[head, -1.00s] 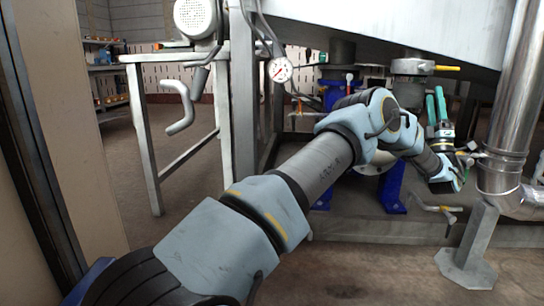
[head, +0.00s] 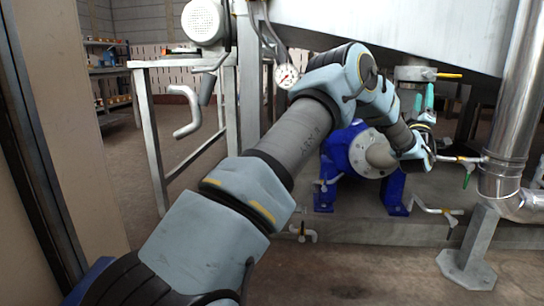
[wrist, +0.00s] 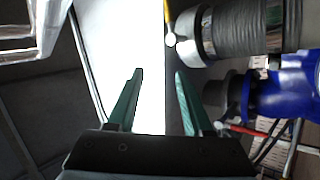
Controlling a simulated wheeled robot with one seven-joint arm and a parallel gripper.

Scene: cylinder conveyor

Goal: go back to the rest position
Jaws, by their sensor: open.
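My gripper (wrist: 158,75) is open in the wrist view, with two green fingers apart and nothing between them. In the head view my gripper (head: 424,98) is small, its green fingers pointing up beside the metal valve and pipework at the right. My arm stretches from the lower left across the middle of the head view, bent at the elbow in front of the blue pump. The arm hides part of the frame and machinery behind it.
A blue pump (head: 347,152) stands behind my forearm. A shiny vertical pipe (head: 510,100) rises at the right. A pressure gauge (head: 287,76) and a grey metal frame (head: 151,140) are at the left. In the wrist view a ribbed hose (wrist: 240,30) and blue pipework (wrist: 280,92) lie close at the right.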

